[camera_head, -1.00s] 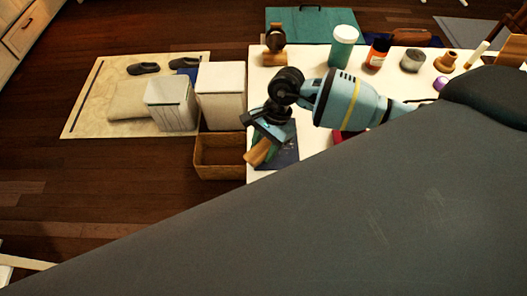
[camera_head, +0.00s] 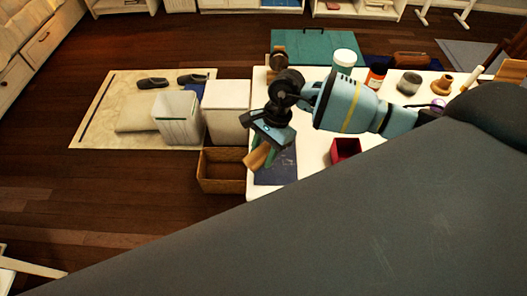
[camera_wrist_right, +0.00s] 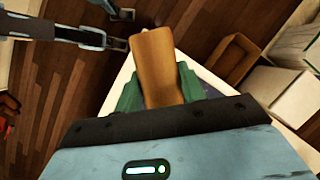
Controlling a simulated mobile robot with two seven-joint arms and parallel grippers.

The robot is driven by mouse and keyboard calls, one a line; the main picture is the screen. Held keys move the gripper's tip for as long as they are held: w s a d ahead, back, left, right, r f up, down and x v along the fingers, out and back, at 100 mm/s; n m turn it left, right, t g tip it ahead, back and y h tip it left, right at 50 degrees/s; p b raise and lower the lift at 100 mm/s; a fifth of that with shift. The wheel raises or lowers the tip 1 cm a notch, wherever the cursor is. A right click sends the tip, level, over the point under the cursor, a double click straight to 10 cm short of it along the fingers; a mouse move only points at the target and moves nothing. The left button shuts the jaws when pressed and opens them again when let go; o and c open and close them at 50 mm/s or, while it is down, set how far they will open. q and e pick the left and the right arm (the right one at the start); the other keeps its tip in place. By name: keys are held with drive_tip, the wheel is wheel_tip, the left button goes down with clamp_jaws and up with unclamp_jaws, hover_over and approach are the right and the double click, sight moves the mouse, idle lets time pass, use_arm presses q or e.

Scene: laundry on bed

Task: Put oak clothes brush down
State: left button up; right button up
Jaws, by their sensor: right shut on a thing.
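The oak clothes brush (camera_head: 258,156) is a light brown wooden piece held in my right gripper (camera_head: 266,148). The gripper is over the near left part of the white table (camera_head: 316,150), above a dark blue flat item (camera_head: 277,172). In the right wrist view the brush (camera_wrist_right: 155,65) sticks out tilted between the green fingers (camera_wrist_right: 158,92), which are shut on it. I cannot tell whether the brush touches anything below. My left gripper is not seen in the head view.
A wicker basket (camera_head: 221,178) stands left of the table, beside a white lidded bin (camera_head: 226,110) and an open white bin (camera_head: 178,120). A red box (camera_head: 345,150) is on the table. Jars and an orange-brown bottle (camera_head: 376,76) line its far side.

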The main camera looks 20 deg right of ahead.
drive_tip(key=shift+r, duration=0.15)
drive_tip(key=shift+r+n, duration=0.35)
drive_tip(key=shift+n, duration=0.05)
drive_tip(key=s+d+r+n+g+h, duration=0.1)
drive_tip(key=s+d+r+n+h, duration=0.1)
drive_tip(key=r+n, duration=0.4)
drive_tip(key=s+d+r+n+g+h, duration=0.1)
drive_tip(key=s+r+n+g+h, duration=0.1)
drive_tip(key=r+n, duration=0.4)
drive_tip(key=shift+s+d+n, duration=0.35)
drive_tip(key=shift+s+n, duration=0.35)
drive_tip(key=shift+s, duration=0.2)
